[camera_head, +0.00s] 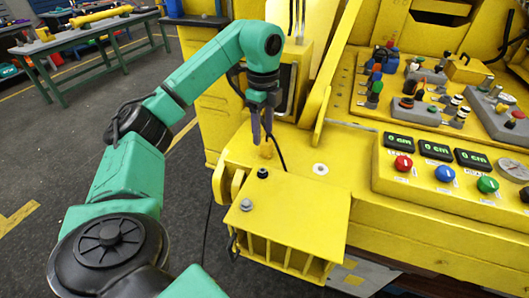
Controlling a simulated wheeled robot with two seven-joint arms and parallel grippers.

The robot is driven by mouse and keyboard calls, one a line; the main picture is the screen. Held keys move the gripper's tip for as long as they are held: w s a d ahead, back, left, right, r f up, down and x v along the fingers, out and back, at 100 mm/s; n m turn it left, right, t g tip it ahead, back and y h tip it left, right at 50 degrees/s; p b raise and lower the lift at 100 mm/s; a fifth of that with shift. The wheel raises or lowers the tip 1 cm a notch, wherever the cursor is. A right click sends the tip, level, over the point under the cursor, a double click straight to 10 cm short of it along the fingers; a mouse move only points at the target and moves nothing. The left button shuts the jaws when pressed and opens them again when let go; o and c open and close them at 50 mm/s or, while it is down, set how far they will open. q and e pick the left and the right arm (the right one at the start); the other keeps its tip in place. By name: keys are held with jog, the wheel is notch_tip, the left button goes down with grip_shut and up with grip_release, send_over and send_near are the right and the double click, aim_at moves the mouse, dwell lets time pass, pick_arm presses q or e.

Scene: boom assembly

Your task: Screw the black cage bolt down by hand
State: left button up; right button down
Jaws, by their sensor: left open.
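The black cage bolt (262,173) stands upright near the back edge of the yellow cage top (300,215). A grey bolt (246,205) sits on the same plate, nearer the front left corner. My left gripper (263,138) points down above and slightly behind the black bolt, apart from it. Its dark fingers are open, and a small yellowish part shows just below them. Whether this part is between the fingers or behind them I cannot tell. The thread of the black bolt is hidden. My right gripper is not in view.
A pale round fitting (320,169) lies on the yellow surface right of the bolt. A control box (455,180) with red, blue and green buttons stands at the right. A yellow upright bar (322,100) rises behind the cage. A workbench (95,30) stands far left.

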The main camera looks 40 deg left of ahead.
pick_arm(q)
jog(key=b, duration=0.2)
send_over(264, 171)
notch_tip(264, 171, down, 6)
notch_tip(264, 171, down, 8)
jog(key=shift+a+f+p, duration=0.1)
jog(key=shift+f+p, duration=0.05)
jog(key=shift+p, duration=0.7)
grip_shut()
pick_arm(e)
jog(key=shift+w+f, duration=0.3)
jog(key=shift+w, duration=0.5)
